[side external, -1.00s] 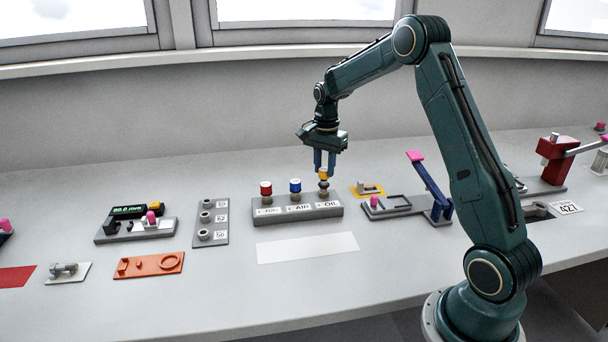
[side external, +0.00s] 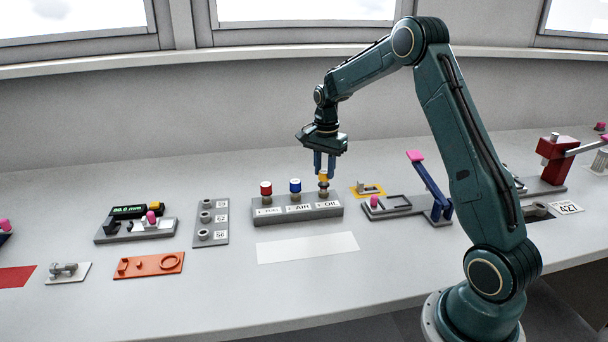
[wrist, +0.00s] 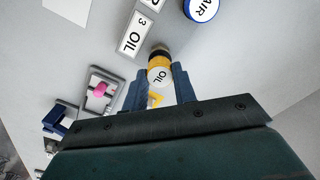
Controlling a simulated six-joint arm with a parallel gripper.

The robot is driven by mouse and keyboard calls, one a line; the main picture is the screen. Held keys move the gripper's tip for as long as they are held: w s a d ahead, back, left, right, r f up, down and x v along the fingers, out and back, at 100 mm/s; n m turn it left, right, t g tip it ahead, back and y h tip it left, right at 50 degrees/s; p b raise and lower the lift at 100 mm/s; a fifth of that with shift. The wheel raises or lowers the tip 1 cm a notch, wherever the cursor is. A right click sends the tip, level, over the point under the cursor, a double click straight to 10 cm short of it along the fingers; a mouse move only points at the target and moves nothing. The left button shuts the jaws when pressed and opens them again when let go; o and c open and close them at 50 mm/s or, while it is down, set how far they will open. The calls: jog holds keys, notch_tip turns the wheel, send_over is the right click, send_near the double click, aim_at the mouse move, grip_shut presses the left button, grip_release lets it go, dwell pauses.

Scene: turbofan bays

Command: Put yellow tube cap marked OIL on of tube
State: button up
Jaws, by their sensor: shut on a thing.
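The yellow cap (wrist: 161,75) has a white top marked OIL and sits between the two blue fingers of my gripper (wrist: 165,92) in the wrist view. In the side view my gripper (side external: 324,170) points down over the right end of the grey block, shut on the yellow cap (side external: 323,177). The cap is at the top of the tube (side external: 323,191) beside the OIL label. The fingers partly hide it, and I cannot tell how far down on the tube it sits. The grey block (side external: 275,218) carries labels for FUEL, AIR and OIL.
A red cap (side external: 266,188) and a blue cap (side external: 295,186) stand on the block's other tubes. A white strip (side external: 308,247) lies in front. A fixture with a blue lever (side external: 430,188) and a yellow-edged plate (side external: 368,190) are to the right.

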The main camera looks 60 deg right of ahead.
jog(key=shift+f, duration=0.8)
jog(key=o, duration=1.4)
jog(key=shift+r, duration=0.1)
jog(key=shift+r, duration=3.4)
jog(key=shift+r, duration=0.15)
